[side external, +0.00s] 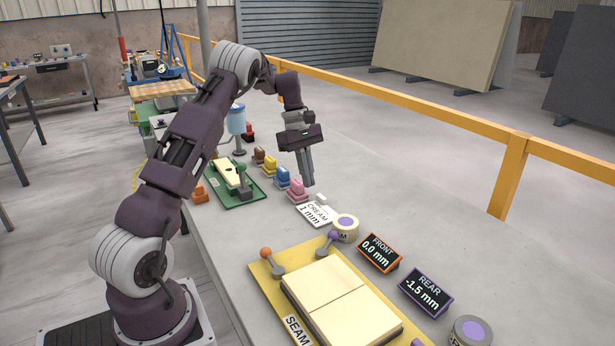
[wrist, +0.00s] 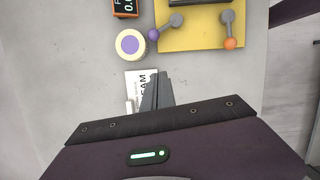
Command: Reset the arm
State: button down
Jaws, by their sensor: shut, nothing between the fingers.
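My arm reaches over the stone slab (side external: 432,220), with my gripper (side external: 309,184) pointing down near the pink clamp-like block (side external: 297,191) and the white "CREAM 1 mm" card (side external: 316,214). The fingers are shut together with nothing between them. In the wrist view the gripper (wrist: 158,84) covers part of the white card (wrist: 135,79). The fingertips look above the slab; the exact gap cannot be told.
A yellow seam jig (side external: 263,277) holds two cream slabs (side external: 345,303). Near it are a round tub (side external: 346,229), a FRONT display (side external: 380,253) and a REAR display (side external: 426,292). Several coloured blocks and a green tray (side external: 223,194) stand behind. A yellow rail (side external: 420,111) runs along the far side.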

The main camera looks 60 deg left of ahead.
jog(key=s+d+r+m+t+y, duration=0.1)
jog(key=s+d+r+m, duration=0.4)
jog(key=d+r, duration=0.35)
jog(key=s+d+r+m+t+y, duration=0.1)
jog(key=s+d+r+m, duration=0.3)
jog(key=d+r, duration=0.5)
jog(key=s+d+f+m+t, duration=0.1)
jog(key=s+d+f+m, duration=0.1)
jog(key=s+d+m, duration=0.3)
jog(key=s+d+f+m+t+y, duration=0.1)
jog(key=s+d+m, duration=0.4)
jog(key=s, duration=0.8)
jog(key=shift+f+m+t, duration=0.3)
jog(key=shift+f+t, duration=0.05)
jog(key=shift+t, duration=0.15)
